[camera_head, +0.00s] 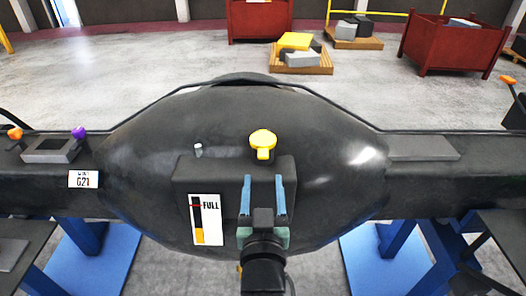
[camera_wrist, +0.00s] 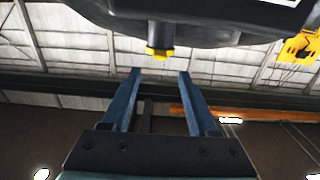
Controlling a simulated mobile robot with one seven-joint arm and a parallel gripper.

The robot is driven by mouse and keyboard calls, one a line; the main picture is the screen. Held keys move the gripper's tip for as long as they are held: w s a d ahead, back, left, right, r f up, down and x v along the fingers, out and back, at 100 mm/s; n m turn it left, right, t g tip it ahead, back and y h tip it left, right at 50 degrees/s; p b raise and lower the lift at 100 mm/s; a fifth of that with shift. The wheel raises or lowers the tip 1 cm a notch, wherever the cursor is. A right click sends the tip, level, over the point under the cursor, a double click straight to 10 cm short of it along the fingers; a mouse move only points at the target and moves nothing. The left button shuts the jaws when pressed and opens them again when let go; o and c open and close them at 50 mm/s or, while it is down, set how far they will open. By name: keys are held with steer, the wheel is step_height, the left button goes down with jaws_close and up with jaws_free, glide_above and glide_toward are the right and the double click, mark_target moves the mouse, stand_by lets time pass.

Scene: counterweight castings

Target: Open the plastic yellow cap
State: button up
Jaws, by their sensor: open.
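The yellow cap (camera_head: 263,140) is a round knob with a short tab, on top of the black rounded casting (camera_head: 130,150). In the wrist view the yellow cap (camera_wrist: 160,52) shows at the end of a dark stub, beyond the fingertips and centred between them. My gripper (camera_head: 263,180) has two blue fingers spread apart, pointing toward the cap from the near side. My gripper (camera_wrist: 160,73) is open and empty in the wrist view, with a gap between its tips and the cap. The cap's underside is hidden in the head view.
A gauge label marked FULL (camera_head: 206,220) is left of my gripper. A small pale pin (camera_head: 198,150) stands left of the cap. Orange (camera_head: 15,132) and purple (camera_head: 78,132) knobs sit at far left. Red bins (camera_head: 450,45) and loaded pallets (camera_head: 302,62) stand behind on open floor.

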mark_target(263, 158)
steer(key=w+p, duration=0.2)
steer(key=w, duration=0.6)
steer(key=shift+w, duration=0.1)
steer(key=shift+c, duration=0.3)
jaws_close()
stand_by(1.1)
